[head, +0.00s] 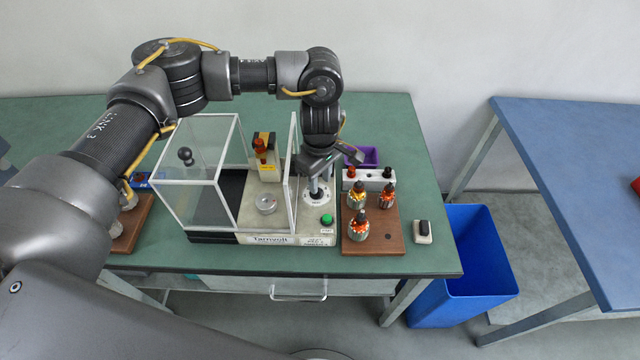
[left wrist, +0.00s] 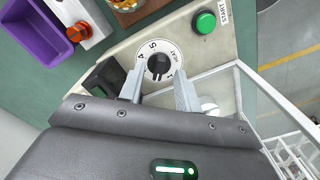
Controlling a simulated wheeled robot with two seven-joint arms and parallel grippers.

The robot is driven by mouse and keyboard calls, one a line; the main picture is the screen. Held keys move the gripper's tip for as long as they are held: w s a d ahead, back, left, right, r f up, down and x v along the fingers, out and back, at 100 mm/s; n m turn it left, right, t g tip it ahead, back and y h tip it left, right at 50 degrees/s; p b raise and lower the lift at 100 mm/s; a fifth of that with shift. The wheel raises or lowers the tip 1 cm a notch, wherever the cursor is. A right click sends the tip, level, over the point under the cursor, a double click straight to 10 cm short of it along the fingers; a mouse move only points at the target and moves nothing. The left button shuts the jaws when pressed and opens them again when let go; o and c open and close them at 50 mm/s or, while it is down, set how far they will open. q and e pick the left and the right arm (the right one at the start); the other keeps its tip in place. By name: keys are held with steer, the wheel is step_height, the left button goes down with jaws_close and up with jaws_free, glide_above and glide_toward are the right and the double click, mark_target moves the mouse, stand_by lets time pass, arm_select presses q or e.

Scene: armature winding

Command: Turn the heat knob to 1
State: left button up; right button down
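The heat knob (left wrist: 158,65) is black and sits on a round white dial marked HEAT, with 1, 4 and 5 legible in the left wrist view. Which number its pointer faces is too small to tell. The dial (head: 316,196) shows at the right of the machine's top in the head view. My left gripper (left wrist: 159,72) points down over the dial. Its two fingers stand apart on either side of the knob, with gaps visible between them and it. Whether the tips are level with the knob is unclear. My right gripper is not in view.
A clear guard box (head: 198,177) stands left of the knob. A green START button (head: 326,220) is in front of it. A wooden board (head: 386,241) with several wound armatures lies to the right, and a purple bin (head: 362,154) is behind. The bench's front right is mostly clear.

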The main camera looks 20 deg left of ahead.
mark_target(320, 190)
arm_select(q)
steer(key=shift+f, duration=1.7)
steer(key=shift+s, duration=0.1)
jaws_close()
